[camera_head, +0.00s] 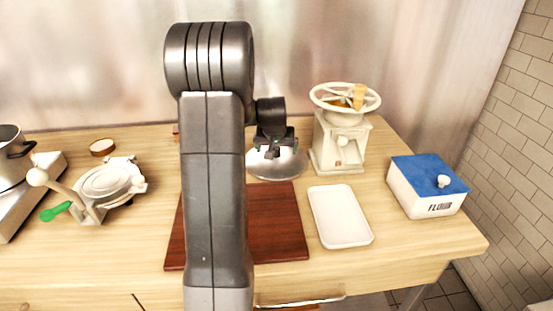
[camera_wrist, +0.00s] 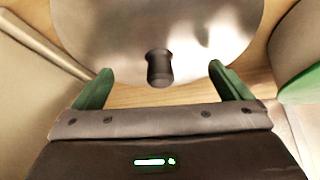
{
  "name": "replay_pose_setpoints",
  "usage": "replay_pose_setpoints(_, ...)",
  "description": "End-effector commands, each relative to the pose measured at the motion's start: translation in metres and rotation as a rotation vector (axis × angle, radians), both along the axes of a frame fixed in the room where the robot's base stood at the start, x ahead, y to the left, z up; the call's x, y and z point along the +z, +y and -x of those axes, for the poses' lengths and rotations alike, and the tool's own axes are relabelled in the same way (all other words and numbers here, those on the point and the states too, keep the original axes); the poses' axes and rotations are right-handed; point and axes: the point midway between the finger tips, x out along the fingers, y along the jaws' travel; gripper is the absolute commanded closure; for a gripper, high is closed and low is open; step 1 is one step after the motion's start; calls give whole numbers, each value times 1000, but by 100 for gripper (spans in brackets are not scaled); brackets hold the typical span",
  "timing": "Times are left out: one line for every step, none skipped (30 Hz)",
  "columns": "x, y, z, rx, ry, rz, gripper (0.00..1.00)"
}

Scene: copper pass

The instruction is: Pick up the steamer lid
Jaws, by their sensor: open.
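The steamer lid (camera_head: 283,164) is a shiny metal disc with a dark knob, at the back of the counter behind the wooden board. In the wrist view the steamer lid (camera_wrist: 190,30) fills the top middle, and its black knob (camera_wrist: 160,68) stands between the two green fingertips, touching neither. My gripper (camera_head: 272,146) is over the lid and open. It also shows at close range in the wrist view (camera_wrist: 157,80). My arm hides part of the lid's left side in the head view.
A cream hand mill (camera_head: 340,143) stands just right of the lid. A white tray (camera_head: 340,216), a flour box (camera_head: 427,187) and a dark red board (camera_head: 280,228) are nearby. A cream press (camera_head: 105,185), a green-handled tool (camera_head: 56,211) and a pot (camera_head: 12,143) are at the left.

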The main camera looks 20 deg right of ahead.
Motion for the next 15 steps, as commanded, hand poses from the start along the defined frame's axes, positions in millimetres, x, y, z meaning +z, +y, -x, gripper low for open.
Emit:
replay_pose_setpoints(-5, -1, -2, 0, 2, -1, 3)
replay_pose_setpoints(-6, -1, -3, 0, 2, -1, 3)
replay_pose_setpoints(-8, -2, -4, 0, 1, 0, 3)
replay_pose_setpoints(-9, -2, -4, 0, 1, 0, 3)
replay_pose_setpoints(-10, -2, -5, 0, 1, 0, 3)
replay_pose_setpoints(-10, -2, -5, 0, 0, 0, 3)
replay_pose_setpoints(-10, -2, -5, 0, 0, 0, 3)
replay_pose_setpoints(-10, -2, -5, 0, 0, 0, 3)
replay_pose_setpoints(-10, -2, -5, 0, 0, 0, 3)
replay_pose_setpoints(-10, -2, -5, 0, 0, 0, 3)
replay_pose_setpoints(-10, -2, -5, 0, 0, 0, 3)
replay_pose_setpoints(-10, -2, -5, 0, 0, 0, 11)
replay_pose_setpoints(-10, -2, -5, 0, 0, 0, 17)
replay_pose_setpoints(-10, -2, -5, 0, 0, 0, 23)
replay_pose_setpoints(-10, -2, -5, 0, 0, 0, 31)
